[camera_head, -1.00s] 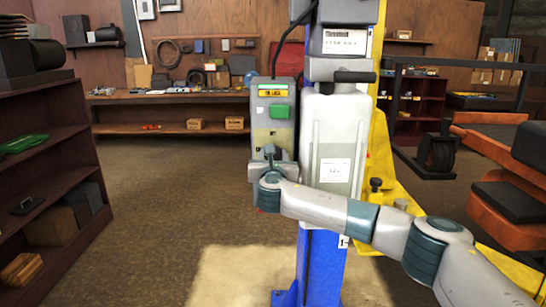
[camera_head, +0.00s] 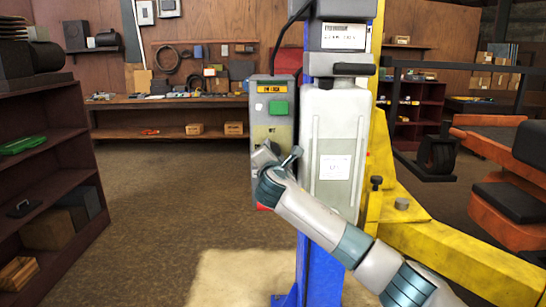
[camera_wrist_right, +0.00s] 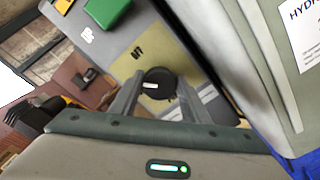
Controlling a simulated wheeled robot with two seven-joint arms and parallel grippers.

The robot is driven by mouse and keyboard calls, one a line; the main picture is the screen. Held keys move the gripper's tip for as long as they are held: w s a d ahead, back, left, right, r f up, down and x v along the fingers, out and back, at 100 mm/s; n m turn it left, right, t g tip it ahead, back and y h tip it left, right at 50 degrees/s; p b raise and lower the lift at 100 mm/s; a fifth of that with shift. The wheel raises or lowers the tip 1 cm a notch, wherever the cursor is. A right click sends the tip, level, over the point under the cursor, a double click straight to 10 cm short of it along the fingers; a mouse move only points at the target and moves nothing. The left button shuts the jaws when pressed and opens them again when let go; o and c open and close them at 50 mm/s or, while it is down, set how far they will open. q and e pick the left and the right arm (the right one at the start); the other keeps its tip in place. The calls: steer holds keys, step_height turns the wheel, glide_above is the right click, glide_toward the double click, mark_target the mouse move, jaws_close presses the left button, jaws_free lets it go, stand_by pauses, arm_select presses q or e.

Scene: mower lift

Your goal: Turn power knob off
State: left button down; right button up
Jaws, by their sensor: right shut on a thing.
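The grey control box (camera_head: 284,122) is fixed to the blue lift post (camera_head: 322,265), with a green button (camera_head: 278,108) and an amber label on its face. My right gripper (camera_head: 266,154) is at the lower part of the box and hides the power knob in the head view. In the right wrist view the round black power knob (camera_wrist_right: 158,82) with a pale mark sits between the two fingers of my right gripper (camera_wrist_right: 157,92), which is shut on it. The gripper is rolled at a tilt to the box. My left gripper is not in view.
A pale grey tank (camera_head: 334,140) stands close right of the box. The yellow lift arm (camera_head: 440,243) and an orange mower (camera_head: 500,165) are at the right. A dark shelf (camera_head: 50,150) stands at the left. The floor between shelf and post is open.

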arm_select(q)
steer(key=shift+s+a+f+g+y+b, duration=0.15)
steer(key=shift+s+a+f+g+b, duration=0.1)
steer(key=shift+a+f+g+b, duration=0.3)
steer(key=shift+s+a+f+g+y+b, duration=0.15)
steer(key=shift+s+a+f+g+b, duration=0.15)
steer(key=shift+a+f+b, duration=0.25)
arm_select(e)
steer(key=shift+f+m, duration=0.15)
steer(key=shift+m, duration=1.85)
steer(key=shift+f+m, duration=0.15)
steer(key=shift+m, duration=1.85)
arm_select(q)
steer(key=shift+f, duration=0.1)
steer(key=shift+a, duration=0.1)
arm_select(e)
steer(key=o, duration=1)
steer(key=shift+d, duration=0.1)
steer(key=shift+s+r, duration=0.1)
